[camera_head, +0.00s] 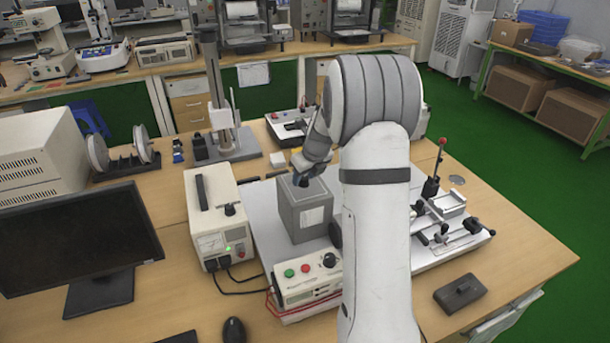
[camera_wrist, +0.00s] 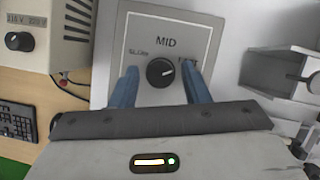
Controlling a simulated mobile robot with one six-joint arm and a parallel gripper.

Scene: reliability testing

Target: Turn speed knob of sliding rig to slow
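The speed knob (camera_wrist: 160,72) is a round black dial on a light grey panel (camera_wrist: 199,22). The panel reads MID above the knob, with SLOW to the left and FAST to the right, both partly hidden. A pale mark shows on the knob's right part. My gripper (camera_wrist: 160,68) has its two blue fingers apart, one on each side of the knob, with visible gaps to it. In the head view my gripper (camera_head: 306,168) is over the grey box (camera_head: 307,214) of the sliding rig; the fingers are hard to make out there.
The rig's white base (camera_head: 262,222) carries a control box (camera_head: 307,284) with green and red buttons, and a slide mechanism (camera_head: 448,222) at right. A white power supply (camera_head: 217,217) stands to the left. My arm hides the rig's middle.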

